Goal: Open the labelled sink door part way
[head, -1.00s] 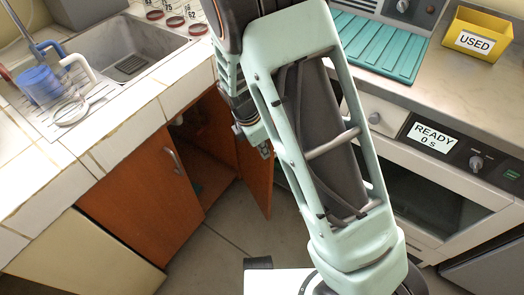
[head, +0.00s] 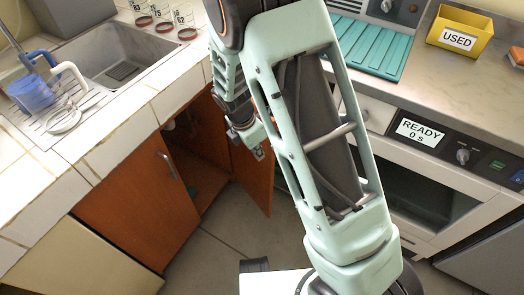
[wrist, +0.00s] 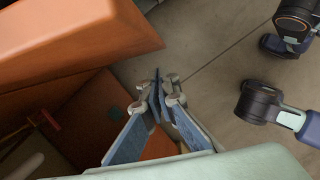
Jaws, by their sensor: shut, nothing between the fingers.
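The sink cabinet has two orange-brown doors. The left door (head: 142,208) is closed, with a metal handle (head: 168,165). The right door (head: 252,176) stands swung out, and the dark cabinet inside (head: 200,150) shows beside it. No label is visible on either door. My gripper (head: 259,153) is beside the upper part of the swung-out door, partly in front of it; I cannot tell whether they touch. In the wrist view my gripper (wrist: 157,84) has its fingertips together and empty. An orange panel (wrist: 75,45) fills that view's upper left, close to the camera.
Above are the tiled counter (head: 70,185) and sink (head: 130,60), with a blue jug (head: 32,95) on the drainer. On the right are an appliance reading READY (head: 416,132) and a yellow USED bin (head: 460,32). Grey floor (head: 225,240) is clear between the cabinets.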

